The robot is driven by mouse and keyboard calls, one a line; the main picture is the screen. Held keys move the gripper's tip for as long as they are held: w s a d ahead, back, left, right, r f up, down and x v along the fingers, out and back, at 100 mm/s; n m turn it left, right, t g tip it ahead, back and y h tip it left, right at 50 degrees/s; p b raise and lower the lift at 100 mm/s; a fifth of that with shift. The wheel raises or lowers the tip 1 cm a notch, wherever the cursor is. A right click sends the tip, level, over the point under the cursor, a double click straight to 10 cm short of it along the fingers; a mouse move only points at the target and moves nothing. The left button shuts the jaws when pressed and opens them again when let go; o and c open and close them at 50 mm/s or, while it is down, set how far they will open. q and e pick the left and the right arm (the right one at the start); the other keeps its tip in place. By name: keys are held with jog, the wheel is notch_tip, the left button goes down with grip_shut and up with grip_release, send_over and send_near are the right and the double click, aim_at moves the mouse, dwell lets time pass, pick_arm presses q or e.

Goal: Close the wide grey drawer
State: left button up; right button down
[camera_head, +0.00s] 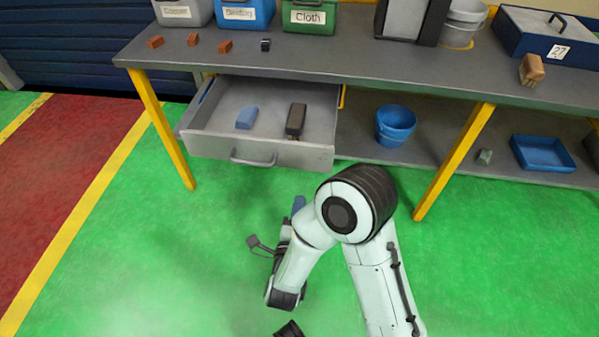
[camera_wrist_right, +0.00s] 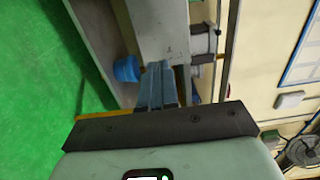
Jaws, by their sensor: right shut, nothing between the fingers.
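The wide grey drawer (camera_head: 210,146) is pulled out from under the left part of the workbench in the head view. Its front carries a grey bar handle (camera_head: 253,161). A blue block (camera_head: 247,117) and a dark brown block (camera_head: 296,120) lie inside it. My right gripper (camera_head: 299,204) is in front of and below the drawer front, apart from it, partly hidden behind my own arm. In the right wrist view its blue-grey fingers (camera_wrist_right: 157,88) are together with nothing between them. I cannot make out the drawer clearly there. My left gripper is not in view.
The workbench (camera_head: 350,55) has yellow legs (camera_head: 163,130). Small brown blocks and labelled bins, including a green one (camera_head: 310,16), stand on top. A blue bucket (camera_head: 395,125) and blue tray (camera_head: 542,152) are on the lower shelf. Green floor before the drawer is free left of my arm.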

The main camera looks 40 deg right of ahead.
aim_at(308, 161)
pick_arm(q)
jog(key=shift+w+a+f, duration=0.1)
pick_arm(e)
jog(key=x, duration=1.2)
jog(key=shift+w, duration=0.1)
